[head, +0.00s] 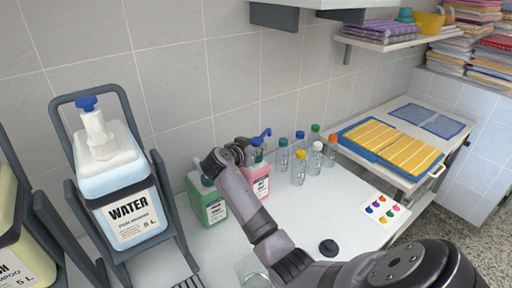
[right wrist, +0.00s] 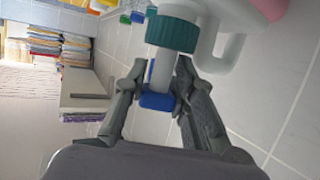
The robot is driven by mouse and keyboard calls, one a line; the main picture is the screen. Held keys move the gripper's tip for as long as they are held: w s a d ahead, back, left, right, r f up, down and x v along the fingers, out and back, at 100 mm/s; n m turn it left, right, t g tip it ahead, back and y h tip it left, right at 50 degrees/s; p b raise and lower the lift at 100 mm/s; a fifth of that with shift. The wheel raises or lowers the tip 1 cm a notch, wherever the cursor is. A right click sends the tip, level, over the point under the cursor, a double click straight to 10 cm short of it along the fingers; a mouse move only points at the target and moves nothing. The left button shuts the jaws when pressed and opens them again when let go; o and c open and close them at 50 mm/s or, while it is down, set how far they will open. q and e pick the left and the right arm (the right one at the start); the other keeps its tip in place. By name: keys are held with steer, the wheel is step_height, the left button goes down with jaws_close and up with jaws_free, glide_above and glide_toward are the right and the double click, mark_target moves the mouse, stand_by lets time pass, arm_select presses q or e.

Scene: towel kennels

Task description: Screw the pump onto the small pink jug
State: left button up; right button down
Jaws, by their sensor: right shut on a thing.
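The small pink jug (head: 256,181) stands on the white counter, partly hidden behind my right arm. The pump (head: 263,138) has a blue head and is at the jug's top. In the right wrist view the pump shows a teal collar (right wrist: 172,33), a white stem and a blue head (right wrist: 158,101). My right gripper (head: 240,150) is shut on the pump near its blue head; its fingers also show in the right wrist view (right wrist: 160,92). The collar is at the jug's pale neck, beside the handle (right wrist: 232,48); I cannot tell whether it is seated. My left gripper is out of view.
A green jug (head: 208,204) stands close left of the pink jug. Several small capped bottles (head: 299,168) stand to the right. A large water canister (head: 118,190) sits in a rack at left. A black disc (head: 328,247) and a colour-dot card (head: 380,208) lie on the counter.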

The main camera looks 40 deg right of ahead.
steer(key=shift+f+b, duration=0.25)
steer(key=shift+b, duration=0.05)
stand_by(0.5)
steer(key=c, duration=1.2)
jaws_free()
steer(key=shift+c, duration=0.2)
